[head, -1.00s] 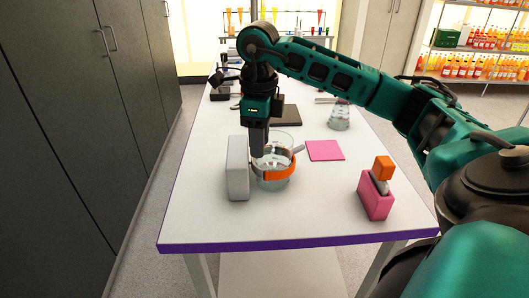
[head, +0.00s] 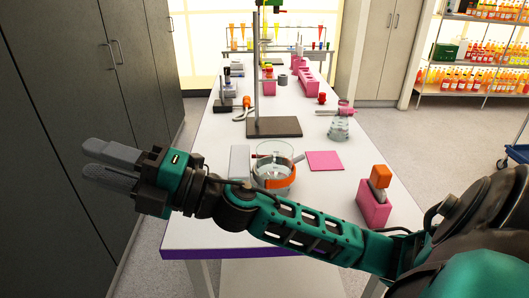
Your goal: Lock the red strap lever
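A clear glass beaker (head: 274,160) stands on the white table near its front. An orange-red strap (head: 283,183) wraps its lower front. A short grey lever-like piece (head: 299,157) sticks out at the beaker's right side, and a small red piece (head: 261,156) shows at its left rim. I cannot tell which is the strap lever, or whether it is locked. My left gripper is out of view.
A grey block (head: 240,160) stands just left of the beaker. A pink mat (head: 325,161) lies to its right, with a pink holder (head: 373,205) nearer. A dark stand base (head: 274,127) and a flask (head: 339,127) are behind. Dark cabinets (head: 60,90) line the left.

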